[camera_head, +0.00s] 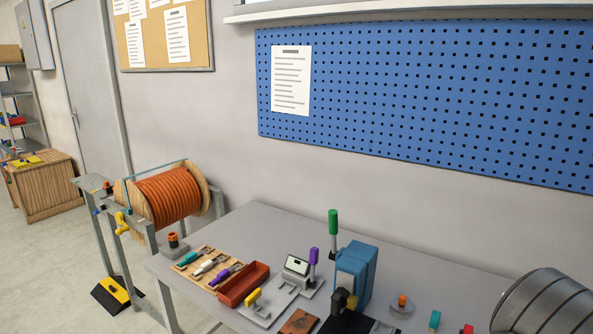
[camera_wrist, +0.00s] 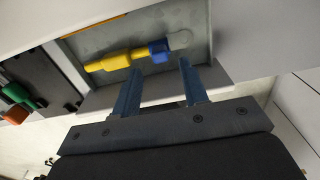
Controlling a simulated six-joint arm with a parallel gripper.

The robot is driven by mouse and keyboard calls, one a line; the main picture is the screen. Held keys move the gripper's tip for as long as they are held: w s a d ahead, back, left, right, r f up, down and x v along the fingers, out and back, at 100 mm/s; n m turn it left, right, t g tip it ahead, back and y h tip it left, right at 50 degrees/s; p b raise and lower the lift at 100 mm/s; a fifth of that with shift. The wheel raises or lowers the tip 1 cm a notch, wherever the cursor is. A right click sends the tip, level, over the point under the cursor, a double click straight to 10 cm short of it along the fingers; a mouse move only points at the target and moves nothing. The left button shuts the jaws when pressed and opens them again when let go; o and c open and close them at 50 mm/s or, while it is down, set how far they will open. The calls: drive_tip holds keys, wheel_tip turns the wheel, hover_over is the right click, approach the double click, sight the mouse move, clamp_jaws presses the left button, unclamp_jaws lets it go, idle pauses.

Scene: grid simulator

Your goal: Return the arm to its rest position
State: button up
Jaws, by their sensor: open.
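My gripper (camera_wrist: 160,68) shows in the wrist view with its two blue fingers spread apart and nothing between them. A yellow piece with a blue collar (camera_wrist: 125,60) lies in a shallow grey recess (camera_wrist: 195,20) past the fingertips. The blue collar appears close to the gap between the tips, but I cannot tell how far away it is. I cannot make out my gripper in the head view.
The grey table (camera_head: 255,222) holds a wooden tool tray (camera_head: 182,266), a red bin (camera_head: 243,284), a blue box (camera_head: 356,268) and an upright green-handled lever (camera_head: 333,235). An orange cable reel (camera_head: 172,197) stands to the left. The table's back strip is clear.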

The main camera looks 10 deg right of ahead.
drive_tip(key=shift+f, duration=0.1)
drive_tip(key=shift+f, duration=0.3)
wheel_tip(320, 180, down, 2)
drive_tip(key=shift+f, duration=0.2)
wheel_tip(320, 180, up, 11)
wheel_tip(320, 180, down, 12)
drive_tip(key=shift+r, duration=0.15)
wheel_tip(320, 180, up, 11)
drive_tip(key=w+a+f+n, duration=0.1)
drive_tip(key=w+a+n, duration=0.4)
drive_tip(key=a+n, duration=0.35)
drive_tip(key=w+a+f+n, duration=0.1)
drive_tip(key=w+a+n, duration=0.3)
drive_tip(key=a+n, duration=0.5)
drive_tip(key=shift+n, duration=0.25)
drive_tip(key=w+f, duration=0.2)
drive_tip(key=w, duration=0.1)
drive_tip(key=w+d+f, duration=0.1)
drive_tip(key=w+f, duration=0.1)
drive_tip(key=w, duration=0.2)
drive_tip(key=w+f, duration=0.3)
drive_tip(key=w, duration=0.1)
drive_tip(key=shift+w+d, duration=0.2)
